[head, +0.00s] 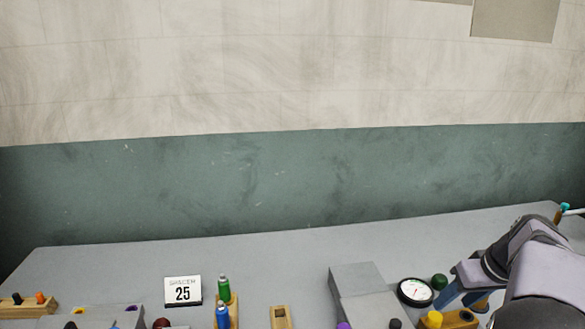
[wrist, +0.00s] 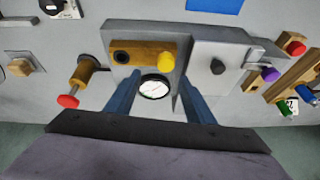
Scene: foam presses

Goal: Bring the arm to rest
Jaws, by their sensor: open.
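My gripper (head: 462,298) is at the lower right in the head view, over the back part of the bench among the press fixtures. Its blue fingers stand apart in the wrist view (wrist: 158,80), with nothing held between them. A round white dial gauge (wrist: 154,87) shows between the fingers; it also shows left of the gripper in the head view (head: 415,291). A wooden block (wrist: 135,53) with a yellow knob (wrist: 168,60) lies just ahead of the fingertips. Whether the fingers touch anything is hard to tell.
A grey box (wrist: 218,65) with a black knob stands right of the fingers. A red-tipped wooden plunger (wrist: 68,101) is at the left. The back strip of the bench (head: 250,257) is clear.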

